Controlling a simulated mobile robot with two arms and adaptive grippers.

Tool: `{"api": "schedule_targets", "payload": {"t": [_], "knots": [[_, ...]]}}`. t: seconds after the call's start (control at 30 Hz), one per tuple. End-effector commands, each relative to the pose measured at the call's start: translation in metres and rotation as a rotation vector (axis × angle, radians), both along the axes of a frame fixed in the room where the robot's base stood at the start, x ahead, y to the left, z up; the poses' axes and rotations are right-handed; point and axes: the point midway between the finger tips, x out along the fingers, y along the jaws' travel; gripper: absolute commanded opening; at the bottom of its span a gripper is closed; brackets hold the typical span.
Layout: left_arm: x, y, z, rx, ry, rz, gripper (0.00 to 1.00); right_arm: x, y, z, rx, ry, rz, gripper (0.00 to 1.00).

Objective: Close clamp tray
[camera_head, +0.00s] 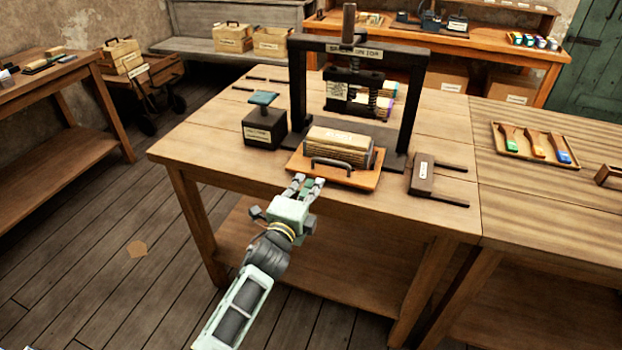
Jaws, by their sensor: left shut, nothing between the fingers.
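The clamp tray (362,181) is an orange-brown board with a dark bar handle (332,165) along its front. It sticks out in front of the black press frame (297,92), near the table's front edge. A wooden-looking block (340,146) with a label lies on it. My left gripper (308,184) is shut and empty, just in front of the tray's front left part and below the handle in the picture. I cannot tell if the fingertips touch the tray. My right gripper is not in view.
The press plate with a label (352,77) hangs above and behind. A tray of coloured tools (508,155) sits on the right table.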

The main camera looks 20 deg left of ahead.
Motion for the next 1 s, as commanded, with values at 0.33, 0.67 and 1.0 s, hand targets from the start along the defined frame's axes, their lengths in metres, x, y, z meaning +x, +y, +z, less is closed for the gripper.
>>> {"api": "schedule_targets", "payload": {"t": [0.33,0.67,1.0], "knots": [[0.022,-0.001,0.000,-0.002,0.000,-0.001,0.00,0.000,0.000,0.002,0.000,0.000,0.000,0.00],[0.024,-0.001,-0.001,-0.001,-0.001,-0.001,0.00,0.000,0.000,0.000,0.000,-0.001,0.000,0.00],[0.064,-0.003,-0.001,0.000,-0.002,-0.001,0.00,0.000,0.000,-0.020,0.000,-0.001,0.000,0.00]]}}
